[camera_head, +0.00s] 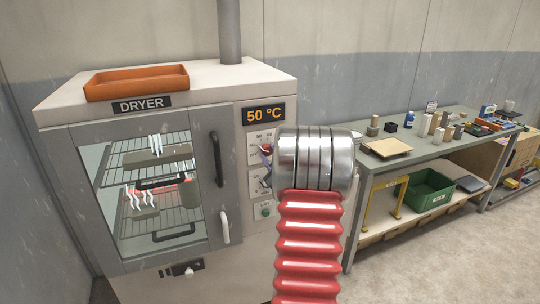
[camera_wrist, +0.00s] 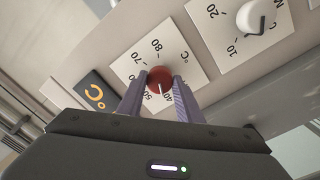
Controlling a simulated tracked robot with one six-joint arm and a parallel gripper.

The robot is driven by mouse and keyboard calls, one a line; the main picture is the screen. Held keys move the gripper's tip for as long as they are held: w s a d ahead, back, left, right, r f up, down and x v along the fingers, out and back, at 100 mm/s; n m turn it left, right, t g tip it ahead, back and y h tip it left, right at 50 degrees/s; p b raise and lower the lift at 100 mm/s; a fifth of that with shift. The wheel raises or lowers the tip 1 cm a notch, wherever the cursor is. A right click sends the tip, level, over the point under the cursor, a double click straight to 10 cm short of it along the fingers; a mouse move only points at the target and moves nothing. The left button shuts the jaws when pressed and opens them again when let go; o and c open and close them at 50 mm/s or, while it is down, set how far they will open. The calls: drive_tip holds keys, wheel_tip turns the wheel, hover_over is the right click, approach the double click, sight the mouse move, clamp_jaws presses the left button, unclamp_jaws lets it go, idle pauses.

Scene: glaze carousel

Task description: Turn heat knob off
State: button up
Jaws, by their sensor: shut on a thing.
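The heat knob is a red round knob (camera_wrist: 160,78) on a white dial plate marked in °C; it also shows partly in the head view (camera_head: 266,149). My gripper (camera_wrist: 160,88) is shut on the red knob, one grey finger on each side. The knob's pale pointer line faces my gripper, near the 40 and 50 marks. In the head view, my arm hides most of my gripper and part of the panel. The dryer's display (camera_head: 264,115) reads 50 °C.
A white knob (camera_wrist: 256,16) on a second dial sits beside the red one. A green button (camera_head: 266,211) is below the dials. An orange tray (camera_head: 137,82) lies on the dryer (camera_head: 219,77). The door (camera_head: 205,240) looks closed. A cluttered workbench (camera_head: 432,150) stands right.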

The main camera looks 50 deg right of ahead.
drive_tip(key=n, duration=0.5)
drive_tip(key=shift+a+f+n, duration=0.1)
drive_tip(key=shift+n, duration=0.3)
drive_tip(key=n, duration=0.5)
drive_tip(key=shift+f+y, duration=0.1)
drive_tip(key=shift+y, duration=0.2)
drive_tip(key=o, duration=1)
drive_tip(key=shift+t, duration=0.3)
drive_tip(key=shift+o, duration=0.2)
drive_tip(key=shift+s, duration=0.15)
drive_tip(key=v, duration=1.3)
drive_tip(key=shift+s+a, duration=0.2)
drive_tip(key=shift+a, duration=0.05)
